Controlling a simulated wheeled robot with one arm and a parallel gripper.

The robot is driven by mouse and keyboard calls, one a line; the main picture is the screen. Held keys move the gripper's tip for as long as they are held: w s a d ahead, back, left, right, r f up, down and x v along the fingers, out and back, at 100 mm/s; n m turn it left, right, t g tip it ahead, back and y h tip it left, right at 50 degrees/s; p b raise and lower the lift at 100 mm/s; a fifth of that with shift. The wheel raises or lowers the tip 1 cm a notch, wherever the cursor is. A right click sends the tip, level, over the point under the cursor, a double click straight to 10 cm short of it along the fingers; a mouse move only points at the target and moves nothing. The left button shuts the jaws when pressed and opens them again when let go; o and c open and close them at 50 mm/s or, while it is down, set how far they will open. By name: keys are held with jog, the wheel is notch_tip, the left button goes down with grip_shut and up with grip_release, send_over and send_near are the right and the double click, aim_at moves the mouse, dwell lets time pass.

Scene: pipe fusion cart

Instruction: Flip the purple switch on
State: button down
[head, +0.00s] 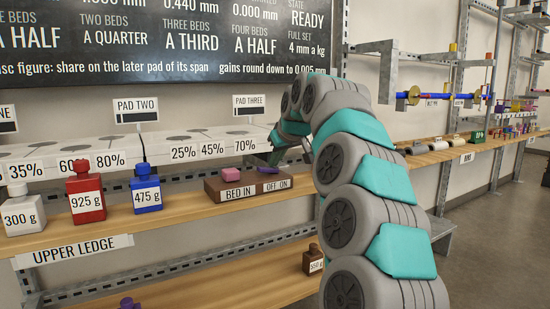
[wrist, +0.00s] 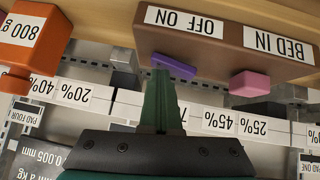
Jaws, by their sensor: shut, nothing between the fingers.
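The purple switch (head: 267,170) sits on top of a brown box (head: 214,190) with labels "BED IN" and "OFF ON". The upside-down wrist view shows the switch (wrist: 174,66) as a tilted bar, its left end higher in the picture. My gripper (wrist: 160,75) is shut and empty, its green fingertips right at the switch near its left part. I cannot tell whether they touch it. In the head view my gripper (head: 277,152) is small, just behind the switch and partly hidden by my arm.
A pink button (head: 231,173) stands left of the switch on the same box. White pads with percent labels (head: 197,152) run behind. Red (head: 86,192) and blue (head: 146,189) weights stand left on the wooden ledge. An orange weight (wrist: 30,35) shows in the wrist view.

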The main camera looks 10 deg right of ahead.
jog(key=shift+a, duration=0.15)
jog(key=shift+s+a+r, duration=0.1)
jog(key=shift+s+a, duration=0.15)
jog(key=shift+a, duration=0.4)
jog(key=shift+r, duration=0.15)
jog(key=shift+r+p, duration=0.3)
jog(key=shift+r, duration=0.05)
jog(key=r, duration=0.1)
jog(key=r+p, duration=0.2)
jog(key=shift+s+a+r, duration=0.2)
jog(key=shift+a+r, duration=0.1)
jog(key=shift+r, duration=0.1)
jog(key=a+v, duration=0.1)
jog(key=v, duration=0.8)
jog(key=shift+s+d, duration=0.25)
jog(key=shift+s, duration=0.1)
jog(key=shift+f, duration=0.1)
